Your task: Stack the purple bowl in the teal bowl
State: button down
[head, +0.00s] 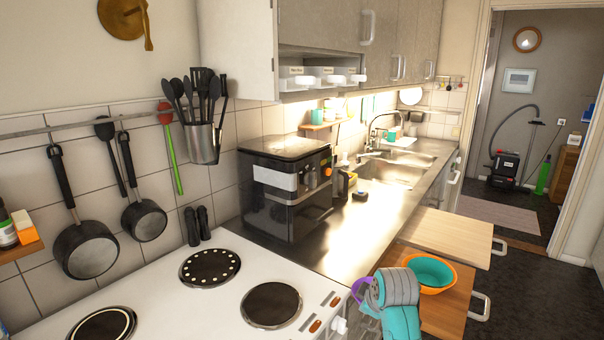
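The teal bowl (431,268) sits inside an orange bowl (438,290) on a brown wooden pull-out board at the right front. A small part of the purple bowl (358,287) shows at the left side of my gripper (368,298), left of the teal bowl and apart from it. My gripper is at the front, by the cooker's right edge. My grey and teal arm covers the fingers and most of the purple bowl, so I cannot tell whether the fingers are closed on it.
The white cooker (215,320) with several hotplates is at the left front. A black appliance (287,190) stands on the steel counter behind it. A light wooden board (445,236) lies behind the brown board (447,318). Dark floor is free at the right.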

jog(key=s+d+f+m+g+h, duration=0.1)
jog(key=s+f+m+h, duration=0.2)
jog(key=s+f+m, duration=0.3)
jog(key=s+f+m+g+h, duration=0.2)
jog(key=s+f+m, duration=0.4)
jog(key=s+f, duration=0.9)
notch_tip(320, 180, down, 8)
jog(key=shift+s+d+f+m+h, duration=0.1)
jog(key=shift+s+d+m+h, duration=0.25)
jog(key=shift+h, duration=0.45)
